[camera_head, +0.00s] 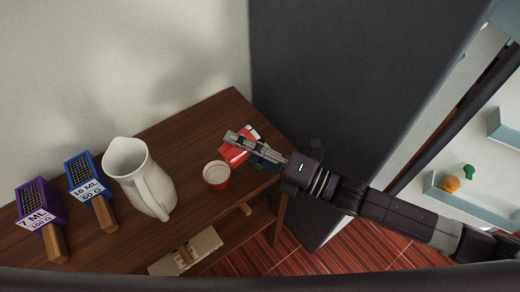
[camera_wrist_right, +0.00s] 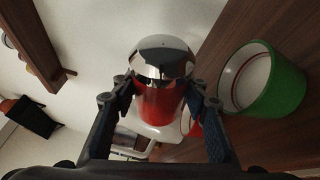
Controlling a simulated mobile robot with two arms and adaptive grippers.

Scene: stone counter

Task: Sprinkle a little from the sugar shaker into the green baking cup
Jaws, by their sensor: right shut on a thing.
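My right gripper (camera_head: 236,142) is shut on the sugar shaker (camera_wrist_right: 160,101), which has a red body and a shiny domed metal top. In the head view the red shaker (camera_head: 232,154) shows partly behind the fingers, above the right part of the table. The green baking cup (camera_wrist_right: 284,92) is to the right of the shaker in the wrist view, apart from it, with its pale inside visible. In the head view the green cup is mostly hidden under the gripper. My left gripper is out of view.
A red cup (camera_head: 217,177) with a pale inside stands close to the gripper. A white pitcher (camera_head: 135,170) and blue (camera_head: 84,172) and purple (camera_head: 38,200) labelled blocks with wooden handles are on the left of the wooden table (camera_head: 185,130). A dark panel (camera_head: 330,70) rises behind.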

